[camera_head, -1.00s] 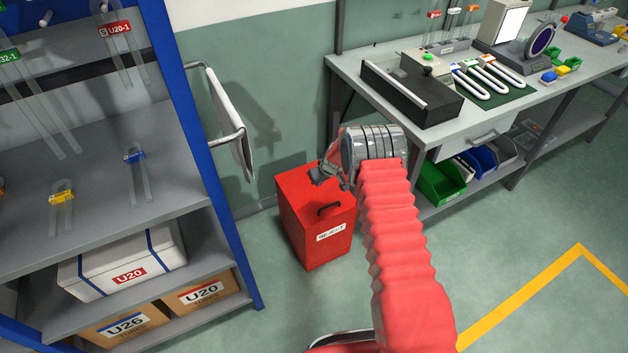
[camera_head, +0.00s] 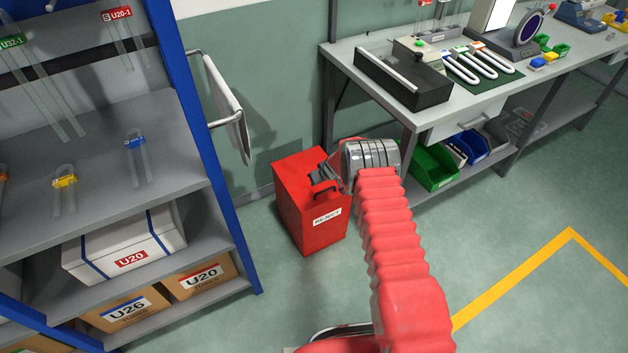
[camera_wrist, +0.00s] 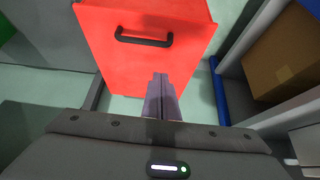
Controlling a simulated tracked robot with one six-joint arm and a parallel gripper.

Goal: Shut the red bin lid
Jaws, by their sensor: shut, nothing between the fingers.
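The red bin (camera_head: 308,228) stands on the floor between the shelf unit and the bench, with a "REJECT" label on its front. Its lid (camera_head: 290,172) lies flat on top and looks shut, with a black handle (camera_head: 326,187) near the front edge. The lid's handle also shows in the wrist view (camera_wrist: 143,41). My gripper (camera_head: 322,172) is over the lid, close to the handle; I cannot tell whether it touches. In the wrist view my fingers (camera_wrist: 162,90) are together with nothing between them, and the handle lies beyond their tips.
A blue-framed shelf unit (camera_head: 215,185) with a side rail and hanging cloth (camera_head: 226,95) stands left of the bin. The workbench (camera_head: 440,118) is to the right, with green and blue bins on its lower shelf. The floor in front is clear.

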